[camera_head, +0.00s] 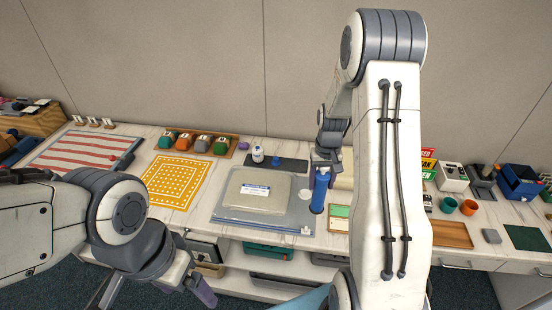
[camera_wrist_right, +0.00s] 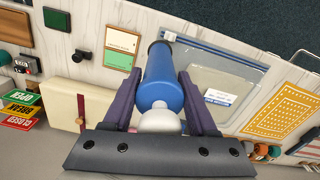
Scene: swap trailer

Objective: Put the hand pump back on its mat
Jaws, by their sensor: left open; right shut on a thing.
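The blue hand pump (camera_head: 320,190) has a white rounded end and a dark end, which show in the right wrist view (camera_wrist_right: 162,80). My right gripper (camera_head: 326,165) is shut on it, with one purple finger on each side in the wrist view (camera_wrist_right: 160,98). In the head view the pump is upright beside the right edge of the clear tray; I cannot tell whether its lower end touches the table. A dark grey mat (camera_head: 291,164) lies at the back; I cannot tell whether it is the pump's. My left gripper (camera_head: 190,283) is open, low at the front left.
A white bottle (camera_head: 257,154) stands by the dark mat. A green-and-cream card (camera_head: 339,218) and a wooden tray (camera_head: 450,234) lie to the right. A yellow patterned sheet (camera_head: 174,182) lies left.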

